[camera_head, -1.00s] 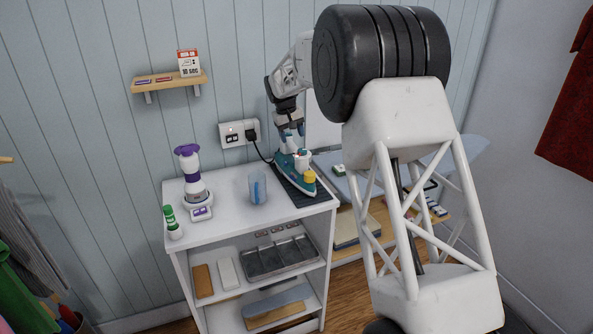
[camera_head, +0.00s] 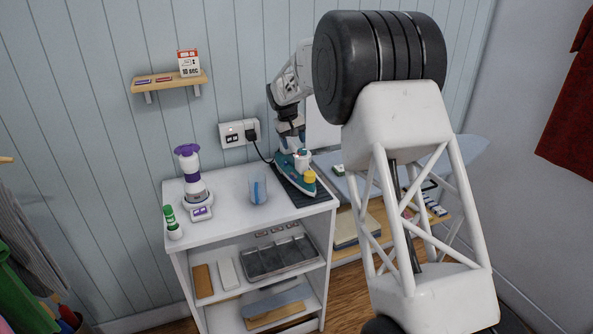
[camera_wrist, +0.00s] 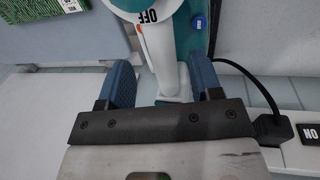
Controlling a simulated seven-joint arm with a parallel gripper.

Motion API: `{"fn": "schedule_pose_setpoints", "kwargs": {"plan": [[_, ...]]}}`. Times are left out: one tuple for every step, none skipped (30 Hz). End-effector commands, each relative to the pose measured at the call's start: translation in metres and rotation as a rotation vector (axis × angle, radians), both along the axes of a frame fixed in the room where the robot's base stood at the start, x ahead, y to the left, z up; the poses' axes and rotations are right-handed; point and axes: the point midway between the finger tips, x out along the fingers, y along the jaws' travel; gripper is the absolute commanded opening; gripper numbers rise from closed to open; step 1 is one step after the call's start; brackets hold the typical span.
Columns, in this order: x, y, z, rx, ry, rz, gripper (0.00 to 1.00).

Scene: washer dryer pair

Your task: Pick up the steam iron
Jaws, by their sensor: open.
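The steam iron (camera_head: 303,179), teal and white with a yellow cap at its front, stands on a dark ribbed mat (camera_head: 318,198) at the right end of the white cabinet top. My gripper (camera_head: 292,143) is over the rear of the iron, pointing down. In the wrist view my gripper (camera_wrist: 164,85) is open, with one blue finger on each side of the iron's white handle (camera_wrist: 160,55). I cannot tell whether the fingers touch it. Part of the iron is hidden behind my gripper in the head view.
A black cord runs from the iron area to the wall socket (camera_head: 239,133). A blue cup (camera_head: 259,188), a purple-topped bottle (camera_head: 190,172) and a green-capped bottle (camera_head: 172,222) stand to the left. An ironing board (camera_head: 470,148) lies to the right.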

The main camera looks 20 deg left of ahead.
Motion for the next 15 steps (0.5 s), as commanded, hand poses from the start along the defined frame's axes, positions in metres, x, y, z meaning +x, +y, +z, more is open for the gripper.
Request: {"fn": "schedule_pose_setpoints", "kwargs": {"plan": [[0.0,0.0,-0.002,-0.001,0.001,0.0,0.59],[0.0,0.0,-0.003,-0.001,0.001,0.0,0.59],[0.0,-0.001,-0.005,-0.001,0.001,0.0,0.59],[0.0,-0.001,-0.007,-0.001,0.001,0.0,0.59],[0.0,-0.001,-0.009,-0.001,0.001,0.0,0.59],[0.0,-0.001,-0.013,0.0,0.0,0.0,0.59],[0.0,-0.002,-0.016,0.0,0.0,0.0,0.59],[0.0,-0.002,-0.02,-0.001,0.001,0.0,0.59],[0.0,-0.003,-0.025,-0.001,0.001,0.0,0.59],[0.0,-0.003,-0.028,-0.001,0.001,0.0,0.59],[0.001,-0.003,-0.032,-0.001,0.001,0.0,0.59],[0.001,-0.004,-0.036,0.0,0.002,0.001,0.59],[0.002,-0.004,-0.039,0.001,0.001,0.001,0.59],[0.002,-0.005,-0.042,0.001,0.001,0.001,0.59],[0.003,-0.005,-0.045,0.001,0.002,0.001,0.59]]}}
